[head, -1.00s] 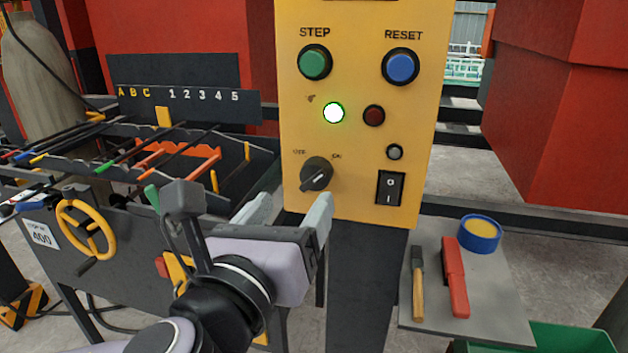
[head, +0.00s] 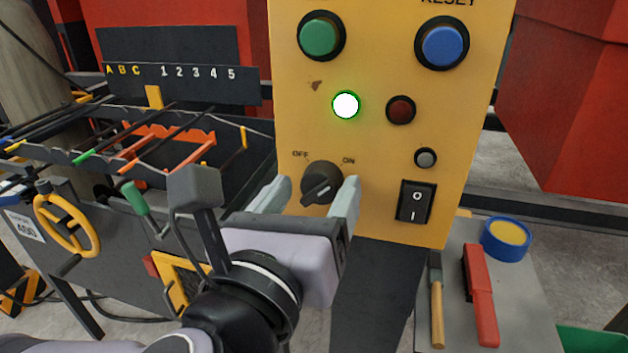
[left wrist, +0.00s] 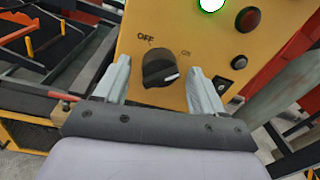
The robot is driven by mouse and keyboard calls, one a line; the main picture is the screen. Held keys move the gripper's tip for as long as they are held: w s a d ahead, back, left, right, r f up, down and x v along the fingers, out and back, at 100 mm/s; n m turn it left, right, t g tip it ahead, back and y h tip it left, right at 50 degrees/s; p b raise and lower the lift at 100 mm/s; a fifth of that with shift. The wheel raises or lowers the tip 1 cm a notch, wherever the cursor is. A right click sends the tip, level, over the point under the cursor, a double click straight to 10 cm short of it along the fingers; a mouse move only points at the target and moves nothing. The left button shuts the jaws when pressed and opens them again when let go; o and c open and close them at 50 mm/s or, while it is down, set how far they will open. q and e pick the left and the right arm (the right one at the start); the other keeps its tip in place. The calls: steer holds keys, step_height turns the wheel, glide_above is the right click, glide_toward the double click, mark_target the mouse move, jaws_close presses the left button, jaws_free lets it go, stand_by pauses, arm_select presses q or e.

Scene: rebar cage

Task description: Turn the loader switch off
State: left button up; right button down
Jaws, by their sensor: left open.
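A black rotary knob (head: 322,183) sits on the yellow control panel, with OFF at its upper left and ON at its upper right. It also shows in the left wrist view (left wrist: 160,68), where its white mark is on the right side, below the ON label. My left gripper (head: 317,184) is open in front of the panel, one finger to each side of the knob. The left wrist view shows the knob between the fingertips (left wrist: 159,65), with gaps on both sides. How far the tips are from the panel is hard to tell. My right gripper is not in view.
The panel (head: 455,120) also holds a black rocker switch (head: 415,202), a green button (head: 320,36), a blue button (head: 443,46), a lit lamp (head: 346,105) and a dark red lamp (head: 401,110). A grey shelf (head: 515,295) at right carries tools and blue-rimmed tape (head: 506,238).

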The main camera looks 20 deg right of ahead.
arm_select(q)
steer(key=shift+w+d, duration=0.1)
stand_by(0.3)
steer(key=c, duration=1.1)
steer(key=shift+o, duration=0.3)
